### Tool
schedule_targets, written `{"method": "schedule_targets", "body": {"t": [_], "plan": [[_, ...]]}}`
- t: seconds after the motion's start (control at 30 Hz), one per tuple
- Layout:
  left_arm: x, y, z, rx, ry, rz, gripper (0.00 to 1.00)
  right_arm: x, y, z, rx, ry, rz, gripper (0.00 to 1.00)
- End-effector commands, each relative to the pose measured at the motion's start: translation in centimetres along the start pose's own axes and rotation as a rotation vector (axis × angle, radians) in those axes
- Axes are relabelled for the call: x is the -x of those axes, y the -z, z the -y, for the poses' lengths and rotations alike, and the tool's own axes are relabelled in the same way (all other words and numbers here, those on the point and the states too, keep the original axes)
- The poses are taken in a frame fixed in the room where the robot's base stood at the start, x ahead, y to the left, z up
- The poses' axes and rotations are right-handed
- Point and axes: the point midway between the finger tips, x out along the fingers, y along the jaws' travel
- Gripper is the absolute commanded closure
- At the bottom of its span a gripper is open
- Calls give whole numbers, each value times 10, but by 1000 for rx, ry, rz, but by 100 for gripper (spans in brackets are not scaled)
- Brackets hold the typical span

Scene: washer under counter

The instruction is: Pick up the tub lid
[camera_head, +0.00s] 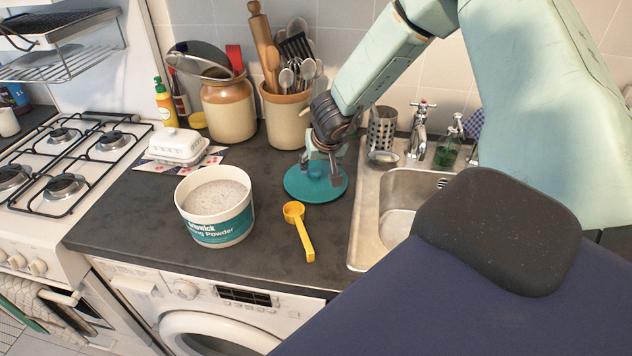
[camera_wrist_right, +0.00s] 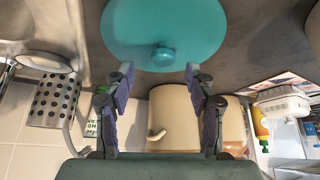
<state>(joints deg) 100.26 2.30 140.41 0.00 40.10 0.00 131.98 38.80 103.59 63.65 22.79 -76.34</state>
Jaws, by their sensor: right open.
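The teal tub lid (camera_head: 301,188) lies flat on the dark counter, left of the sink, with a small round knob in its middle. My right gripper (camera_head: 321,172) is open just above the lid, its fingers at either side of the knob. In the right wrist view the lid (camera_wrist_right: 165,28) and its knob (camera_wrist_right: 162,56) show beyond the open right gripper (camera_wrist_right: 160,73), with nothing between the fingertips. The open tub of washing powder (camera_head: 217,207) stands to the left of the lid. My left gripper is not in view.
A yellow scoop (camera_head: 299,231) lies in front of the lid. Behind are a utensil crock (camera_head: 287,115) and a brown jar (camera_head: 228,108). The sink (camera_head: 405,190) is at the right, and a butter dish (camera_head: 178,147) and gas stove (camera_head: 60,170) are at the left.

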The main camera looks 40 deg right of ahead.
Motion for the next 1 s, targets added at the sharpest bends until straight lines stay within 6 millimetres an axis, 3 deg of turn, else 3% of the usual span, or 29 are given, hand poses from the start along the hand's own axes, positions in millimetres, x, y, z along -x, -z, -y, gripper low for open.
{"method": "schedule_targets", "body": {"t": [0.03, 0.2, 0.53, 1.0], "plan": [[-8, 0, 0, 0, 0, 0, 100, -13, -3, 0, 3, -4, 0, 45], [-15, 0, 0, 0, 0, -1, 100, -34, -2, 2, 2, -2, 0, 45], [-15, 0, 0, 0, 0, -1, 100, -39, 2, 2, 1, 0, 0, 45], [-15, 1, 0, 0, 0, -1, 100, -39, 2, 2, 0, 0, 0, 85]]}}
